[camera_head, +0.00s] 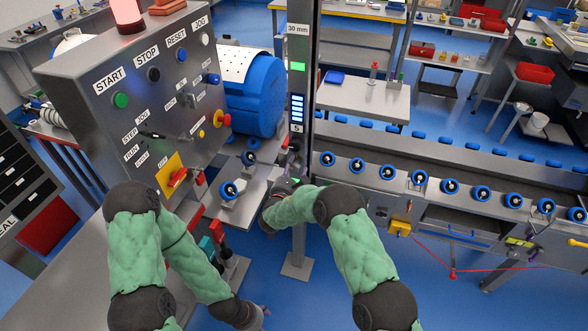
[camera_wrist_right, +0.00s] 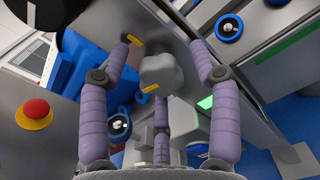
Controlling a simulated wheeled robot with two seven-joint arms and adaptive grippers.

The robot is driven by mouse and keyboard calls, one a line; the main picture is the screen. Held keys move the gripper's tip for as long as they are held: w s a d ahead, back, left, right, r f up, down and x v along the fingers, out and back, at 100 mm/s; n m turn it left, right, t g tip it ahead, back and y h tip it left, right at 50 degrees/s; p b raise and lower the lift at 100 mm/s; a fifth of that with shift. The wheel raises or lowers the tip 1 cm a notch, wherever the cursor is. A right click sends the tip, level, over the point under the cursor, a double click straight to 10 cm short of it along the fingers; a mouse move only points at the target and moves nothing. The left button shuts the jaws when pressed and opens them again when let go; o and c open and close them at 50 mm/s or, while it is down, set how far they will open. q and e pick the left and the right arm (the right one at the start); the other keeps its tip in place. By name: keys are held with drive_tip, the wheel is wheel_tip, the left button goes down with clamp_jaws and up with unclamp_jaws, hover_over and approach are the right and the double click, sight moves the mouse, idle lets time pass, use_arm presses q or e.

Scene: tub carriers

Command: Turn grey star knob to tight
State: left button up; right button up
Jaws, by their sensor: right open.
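The grey star knob (camera_wrist_right: 160,72) shows in the right wrist view as a lobed grey shape in front of a grey metal surface. My right gripper (camera_wrist_right: 163,62) is open, with purple fingers spread left and right of the knob and a third finger below it. I cannot tell whether any finger touches it. Small yellow marks show near the knob. In the head view my right gripper (camera_head: 281,188) is beside the grey post (camera_head: 302,215), and I cannot make out the knob there. My left gripper (camera_head: 262,312) is low at the bottom, too small to read.
A control box (camera_head: 130,85) with buttons and a red-and-yellow switch stands left of the post. A blue drum (camera_head: 258,95) is behind it. A conveyor rail with several blue-rimmed wheels (camera_head: 388,172) runs right. A red stop button (camera_wrist_right: 35,112) shows in the wrist view.

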drive_tip(key=c, duration=1.1)
drive_tip(key=shift+c, duration=0.2)
drive_tip(key=shift+f+b, duration=0.1)
drive_tip(key=shift+b, duration=0.55)
drive_tip(key=m+b, duration=1)
drive_tip(key=b, duration=0.7)
drive_tip(key=shift+d+f, duration=0.1)
drive_tip(key=shift+m+b, duration=0.5)
drive_tip(key=shift+m, duration=1.9)
